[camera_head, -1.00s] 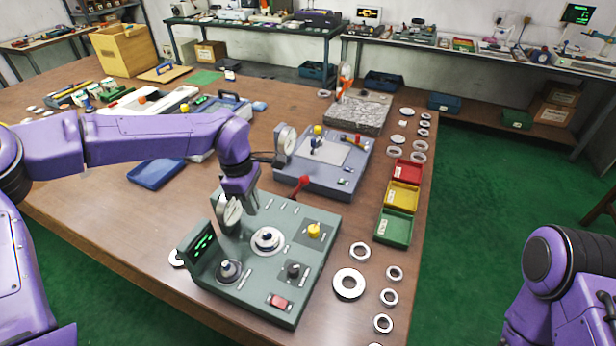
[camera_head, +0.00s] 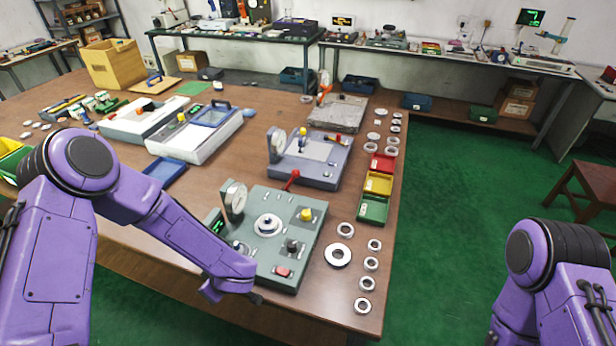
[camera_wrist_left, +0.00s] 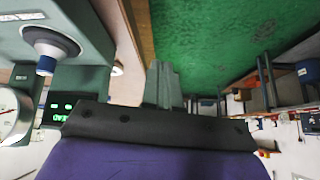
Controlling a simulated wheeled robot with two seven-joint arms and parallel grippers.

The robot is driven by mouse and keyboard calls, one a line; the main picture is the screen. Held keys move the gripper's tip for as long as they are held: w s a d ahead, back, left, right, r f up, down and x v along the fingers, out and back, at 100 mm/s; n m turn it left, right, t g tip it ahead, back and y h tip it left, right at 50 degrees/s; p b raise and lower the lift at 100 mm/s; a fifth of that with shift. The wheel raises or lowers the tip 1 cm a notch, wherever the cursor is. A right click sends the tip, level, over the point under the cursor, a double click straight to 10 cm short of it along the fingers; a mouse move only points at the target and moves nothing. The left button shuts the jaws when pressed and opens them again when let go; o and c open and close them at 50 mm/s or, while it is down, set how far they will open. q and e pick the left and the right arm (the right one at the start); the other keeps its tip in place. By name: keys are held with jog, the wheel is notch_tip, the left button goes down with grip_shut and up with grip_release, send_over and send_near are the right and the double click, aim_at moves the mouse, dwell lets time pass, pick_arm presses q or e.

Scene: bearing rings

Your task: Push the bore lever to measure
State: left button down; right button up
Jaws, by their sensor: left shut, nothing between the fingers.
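The grey-green measuring station (camera_head: 262,268) stands near the table's front edge. It carries a dial gauge (camera_head: 235,198), a ring on a round seat (camera_head: 268,225), a yellow knob (camera_head: 306,214), a black knob (camera_head: 292,245) and a red button (camera_head: 283,271). A red-knobbed lever (camera_head: 291,178) stands at its back, by the blue-grey station; I cannot tell which station it belongs to. My left gripper (camera_head: 258,299) is shut and empty at the station's front edge. Its closed fingers (camera_wrist_left: 165,84) show in the left wrist view, apart from a blue-tipped post (camera_wrist_left: 46,66). My right gripper is out of view.
The blue-grey station (camera_head: 308,165) stands behind. Red (camera_head: 382,163), yellow (camera_head: 378,183) and green (camera_head: 373,209) bins line the right side. Several loose rings, including a large one (camera_head: 338,255), lie right of the grey-green station. Green floor is open beyond the table.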

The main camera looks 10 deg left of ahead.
pick_arm(q)
jog(key=s+d+f+m+t+h+b, duration=0.1)
jog(key=s+f+m+h+b, duration=0.2)
jog(key=s+f+m+b, duration=0.4)
jog(key=s+f+b, duration=0.7)
jog(key=s+f, duration=0.5)
jog(key=f, duration=0.2)
jog(key=shift+d+f+t, duration=0.3)
jog(key=shift+f, duration=0.1)
jog(key=shift+w, duration=0.1)
